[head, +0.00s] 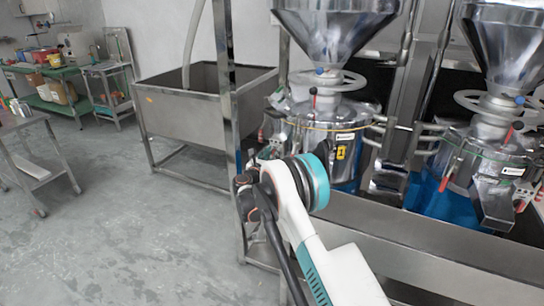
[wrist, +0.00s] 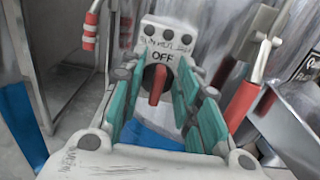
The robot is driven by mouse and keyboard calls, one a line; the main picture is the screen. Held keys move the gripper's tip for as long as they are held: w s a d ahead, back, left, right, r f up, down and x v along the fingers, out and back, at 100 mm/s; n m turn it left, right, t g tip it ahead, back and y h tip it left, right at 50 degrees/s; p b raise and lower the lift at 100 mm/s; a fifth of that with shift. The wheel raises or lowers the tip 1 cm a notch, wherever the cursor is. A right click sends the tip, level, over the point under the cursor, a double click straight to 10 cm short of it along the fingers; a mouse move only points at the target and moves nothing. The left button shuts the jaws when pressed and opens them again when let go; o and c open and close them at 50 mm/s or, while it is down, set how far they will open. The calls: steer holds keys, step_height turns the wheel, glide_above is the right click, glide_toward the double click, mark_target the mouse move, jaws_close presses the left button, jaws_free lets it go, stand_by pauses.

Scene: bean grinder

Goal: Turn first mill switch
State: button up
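The switch panel (wrist: 168,38) is a pale plate with black buttons and the word OFF, seen straight ahead in the wrist view. Below that word is a red switch handle (wrist: 157,84), roughly upright. My gripper (wrist: 162,72) has its teal fingers apart, one on each side of the handle, with gaps visible. I cannot tell how deep the handle sits between the fingers. In the head view, the first mill (head: 322,128) is a steel machine with a yellow label marked 1. My arm hides the switch there, and the fingers are hardly visible.
A red-handled lever (wrist: 243,103) stands close right of my fingers, and a red-gripped rod (wrist: 89,32) is at the left. A second mill (head: 490,150) stands at the right in the head view. A steel trough (head: 185,108) stands left of a metal post (head: 230,100). The left floor is open.

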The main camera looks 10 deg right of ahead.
jaws_close()
steer(key=m, duration=0.6)
steer(key=f+m, duration=0.1)
steer(key=m, duration=0.5)
steer(key=s+d+m, duration=0.1)
steer(key=m, duration=0.5)
steer(key=shift+d+f, duration=0.1)
steer(key=shift+f, duration=0.25)
stand_by(0.4)
